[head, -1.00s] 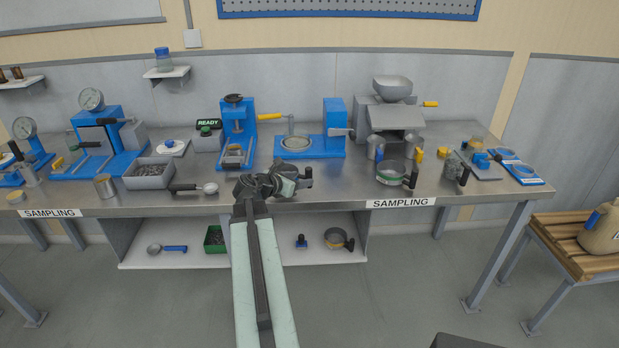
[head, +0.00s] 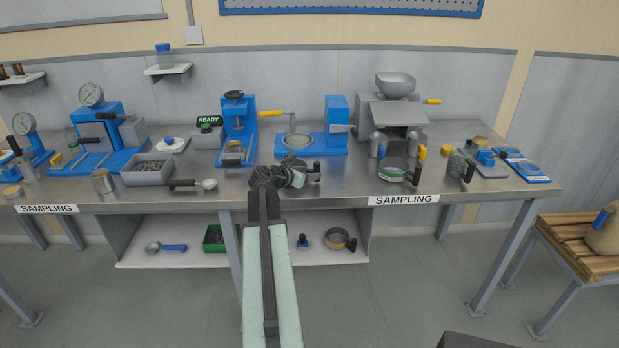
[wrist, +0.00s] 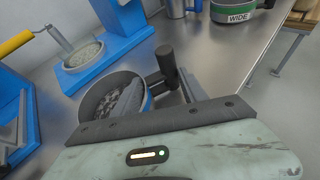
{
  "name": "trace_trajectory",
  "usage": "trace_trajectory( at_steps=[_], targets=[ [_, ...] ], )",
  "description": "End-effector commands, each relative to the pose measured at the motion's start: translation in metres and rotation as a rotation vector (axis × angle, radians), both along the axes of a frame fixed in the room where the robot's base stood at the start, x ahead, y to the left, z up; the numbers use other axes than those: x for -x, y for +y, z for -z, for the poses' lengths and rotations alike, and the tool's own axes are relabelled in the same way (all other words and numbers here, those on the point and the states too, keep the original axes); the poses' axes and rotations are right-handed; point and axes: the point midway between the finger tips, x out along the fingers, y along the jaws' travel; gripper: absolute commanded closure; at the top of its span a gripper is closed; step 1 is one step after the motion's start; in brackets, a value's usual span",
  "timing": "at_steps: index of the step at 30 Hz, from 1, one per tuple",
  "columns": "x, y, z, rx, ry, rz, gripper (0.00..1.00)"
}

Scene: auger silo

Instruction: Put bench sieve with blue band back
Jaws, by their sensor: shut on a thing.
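The bench sieve with the blue band (wrist: 112,88) is a round dark pan with a black side handle; grey bits show inside. A strip of its blue band shows beside my finger in the wrist view. My gripper (wrist: 150,98) is shut on the sieve's near wall, one finger inside the rim. In the head view my gripper (head: 297,178) is over the front of the bench, with the sieve mostly hidden behind it and its black handle to the right. I cannot tell whether the sieve touches the bench. A blue stand with a round plate (head: 297,142) is behind it.
A green-banded sieve (head: 392,174) stands to the right on the bench (head: 340,185). A grey bin (head: 149,175) and a scoop (head: 208,184) are to the left. A blue press (head: 238,130) is behind left. Another handled sieve (head: 337,239) is on the lower shelf.

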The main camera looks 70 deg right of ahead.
Motion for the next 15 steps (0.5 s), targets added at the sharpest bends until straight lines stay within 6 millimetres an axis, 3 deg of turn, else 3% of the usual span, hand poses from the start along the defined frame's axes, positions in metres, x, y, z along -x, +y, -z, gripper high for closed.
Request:
trace_trajectory(
  at_steps=[5,6,8,15],
  targets=[
    [0.0019,-0.001,0.0012,0.001,0.0,0.002,1.0],
    [0.0023,-0.0011,0.0005,0.0,-0.001,0.004,0.42],
    [0.0029,-0.0013,0.0001,0.0,-0.001,0.004,0.27],
    [0.004,-0.0018,0.0001,0.0,-0.001,0.006,0.27]
  ],
)
